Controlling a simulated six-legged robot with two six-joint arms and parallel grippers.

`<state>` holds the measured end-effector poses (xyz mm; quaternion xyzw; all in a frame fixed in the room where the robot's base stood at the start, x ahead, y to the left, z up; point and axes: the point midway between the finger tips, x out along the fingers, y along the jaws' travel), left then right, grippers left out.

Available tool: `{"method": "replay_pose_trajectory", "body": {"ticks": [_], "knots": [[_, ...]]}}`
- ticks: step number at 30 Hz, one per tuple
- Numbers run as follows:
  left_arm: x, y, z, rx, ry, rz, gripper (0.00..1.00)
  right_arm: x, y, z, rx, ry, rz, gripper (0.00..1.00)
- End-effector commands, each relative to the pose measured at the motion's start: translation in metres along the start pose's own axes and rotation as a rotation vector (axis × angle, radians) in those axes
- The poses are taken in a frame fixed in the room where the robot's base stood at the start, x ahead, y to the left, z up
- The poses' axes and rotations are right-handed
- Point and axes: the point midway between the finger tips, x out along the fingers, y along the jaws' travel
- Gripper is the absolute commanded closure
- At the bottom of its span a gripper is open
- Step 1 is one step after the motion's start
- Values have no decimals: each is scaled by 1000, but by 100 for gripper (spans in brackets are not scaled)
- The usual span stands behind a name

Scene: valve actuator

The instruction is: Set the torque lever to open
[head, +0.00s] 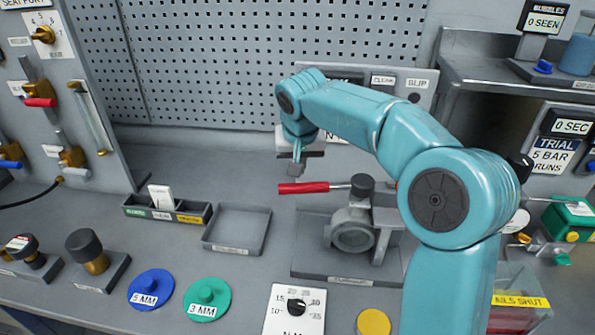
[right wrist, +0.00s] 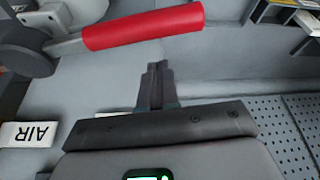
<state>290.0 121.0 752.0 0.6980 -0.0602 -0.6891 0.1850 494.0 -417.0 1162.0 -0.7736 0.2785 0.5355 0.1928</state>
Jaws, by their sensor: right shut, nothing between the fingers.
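The lever with a red grip (head: 303,187) points left from the dark top of the grey valve actuator (head: 352,232) on the bench. In the right wrist view the red grip (right wrist: 145,27) crosses the top of the picture, with its metal shaft running left to the dark hub. My right gripper (head: 296,170) hangs just behind and above the grip in the head view. Its fingers (right wrist: 157,68) are closed together and empty, pointing towards the grip, with a small gap seeming to lie between them. My left gripper is out of view.
A dial marked N·M (head: 296,305) lies in front of the actuator. A blue 5 MM disc (head: 151,289), a green 3 MM disc (head: 207,298) and an empty grey tray (head: 237,228) lie to its left. A pegboard wall (head: 270,60) stands behind. My right arm hides part of the bench's right side.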

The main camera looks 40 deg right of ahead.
Motion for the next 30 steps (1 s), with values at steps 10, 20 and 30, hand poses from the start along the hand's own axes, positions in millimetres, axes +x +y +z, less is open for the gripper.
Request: {"method": "replay_pose_trajectory", "body": {"ticks": [10,20,30], "knots": [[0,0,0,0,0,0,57,-2,-4,22,-3,-2,0,100],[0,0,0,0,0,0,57,-2,-4,23,-5,-2,-1,100],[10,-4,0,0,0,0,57,-6,-5,39,-114,0,-43,100]]}}
